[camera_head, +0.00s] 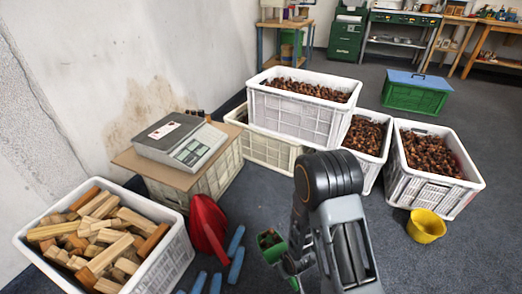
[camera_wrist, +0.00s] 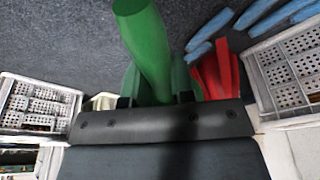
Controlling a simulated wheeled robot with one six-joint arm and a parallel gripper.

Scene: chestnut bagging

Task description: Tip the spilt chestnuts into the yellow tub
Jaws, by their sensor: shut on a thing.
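My gripper (camera_wrist: 157,88) is shut on the green handle of a scoop (camera_wrist: 147,45), which rises between the jaws in the wrist view. In the head view the green scoop (camera_head: 273,252) is left of my arm, with brown chestnuts (camera_head: 269,239) in its bowl. My gripper (camera_head: 291,267) is partly hidden by my arm there. The yellow tub (camera_head: 426,228) stands on the floor to the right of my arm, apart from the scoop.
White crates of chestnuts (camera_head: 392,190) stand behind the tub and arm. Floor between arm and tub is clear.

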